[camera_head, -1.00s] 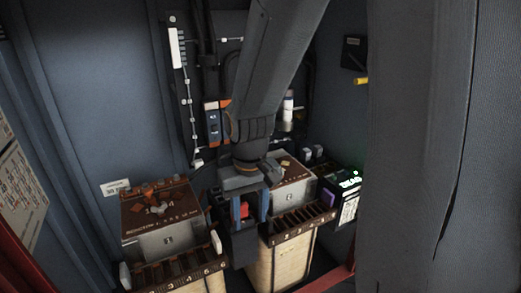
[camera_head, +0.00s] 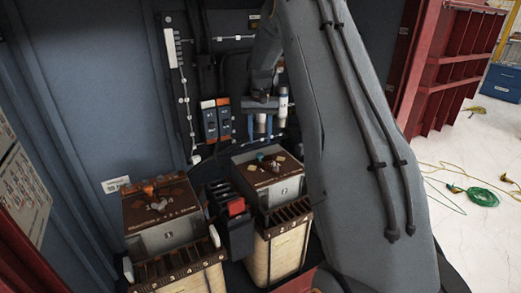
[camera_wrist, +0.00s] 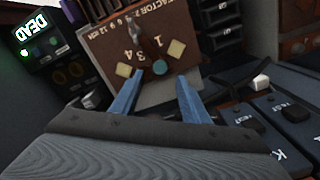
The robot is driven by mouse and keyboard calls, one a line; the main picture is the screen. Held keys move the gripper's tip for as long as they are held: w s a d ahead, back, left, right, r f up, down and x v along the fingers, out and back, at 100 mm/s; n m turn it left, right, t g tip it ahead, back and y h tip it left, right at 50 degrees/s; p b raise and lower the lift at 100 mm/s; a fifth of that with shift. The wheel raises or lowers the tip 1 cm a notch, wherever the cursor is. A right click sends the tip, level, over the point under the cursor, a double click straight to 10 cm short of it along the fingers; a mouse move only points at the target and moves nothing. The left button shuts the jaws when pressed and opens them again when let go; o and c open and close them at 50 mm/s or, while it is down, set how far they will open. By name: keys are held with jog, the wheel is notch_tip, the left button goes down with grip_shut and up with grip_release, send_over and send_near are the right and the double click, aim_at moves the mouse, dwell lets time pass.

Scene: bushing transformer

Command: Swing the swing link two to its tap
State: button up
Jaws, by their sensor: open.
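The right-hand transformer box (camera_head: 285,187), marked 2, has a brown top plate with a small copper-coloured swing link and a teal spot on it. In the wrist view the link (camera_wrist: 148,45) lies on the brown plate (camera_wrist: 100,50), near the teal round piece (camera_wrist: 159,67); pale square pads and the numbers 1, 3 and 4 surround it. My gripper (camera_head: 260,127) is open and empty, over the back of this box. In the wrist view my gripper (camera_wrist: 161,82) has its two blue fingertips apart, either side of the teal piece. Contact cannot be told.
A similar left box (camera_head: 160,215) carries an orange link. A dark unit with a red block (camera_head: 236,207) stands between the boxes. Blue-and-orange devices (camera_head: 216,120) hang on the back wall. A lit DEAD display (camera_wrist: 31,36) and black labelled blocks (camera_wrist: 285,115) flank the plate.

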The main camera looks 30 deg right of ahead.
aim_at(260, 154)
notch_tip(260, 154, down, 6)
jog(key=shift+f+p, duration=0.25)
jog(key=shift+p, duration=0.65)
grip_shut()
